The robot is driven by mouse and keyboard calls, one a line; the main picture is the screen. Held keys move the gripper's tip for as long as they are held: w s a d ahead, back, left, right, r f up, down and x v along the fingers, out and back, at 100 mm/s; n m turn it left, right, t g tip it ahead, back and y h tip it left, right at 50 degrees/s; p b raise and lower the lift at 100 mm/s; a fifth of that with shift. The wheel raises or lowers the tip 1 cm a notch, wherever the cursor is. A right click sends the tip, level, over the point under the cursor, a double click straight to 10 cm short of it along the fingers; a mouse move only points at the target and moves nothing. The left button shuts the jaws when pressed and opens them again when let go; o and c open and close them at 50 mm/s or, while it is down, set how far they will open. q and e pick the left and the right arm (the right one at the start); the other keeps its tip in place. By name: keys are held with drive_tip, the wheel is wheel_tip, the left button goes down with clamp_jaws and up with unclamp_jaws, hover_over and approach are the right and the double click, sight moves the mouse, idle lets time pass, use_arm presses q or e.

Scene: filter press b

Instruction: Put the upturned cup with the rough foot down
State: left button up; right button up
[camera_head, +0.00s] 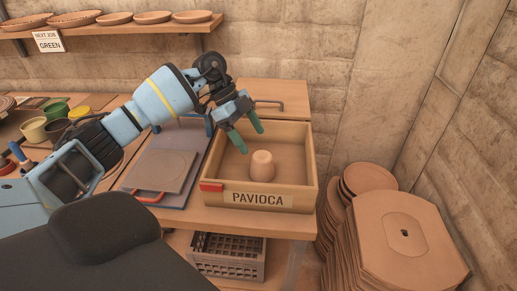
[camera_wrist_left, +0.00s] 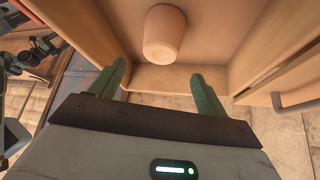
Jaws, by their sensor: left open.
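A pale clay cup (camera_head: 262,166) stands in a wooden drawer box (camera_head: 301,190) labelled PAVIOCA. It looks upside down, with its narrower end up; the texture of its foot is too small to tell. My left gripper (camera_head: 245,133) is open and empty above the box's back left part, with green fingers pointing down. In the left wrist view the cup (camera_wrist_left: 165,32) lies beyond the two open fingertips (camera_wrist_left: 165,72), apart from them. My right gripper does not show.
A grey board with a square slab (camera_head: 163,170) lies left of the box. Pots (camera_head: 33,130) stand further left. A grey crate (camera_head: 228,257) sits below the bench. Stacked clay slabs (camera_head: 408,238) stand at right. A shelf of dishes (camera_head: 117,28) hangs at upper left.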

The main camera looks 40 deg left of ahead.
use_arm(q)
drive_tip(key=v, duration=0.3)
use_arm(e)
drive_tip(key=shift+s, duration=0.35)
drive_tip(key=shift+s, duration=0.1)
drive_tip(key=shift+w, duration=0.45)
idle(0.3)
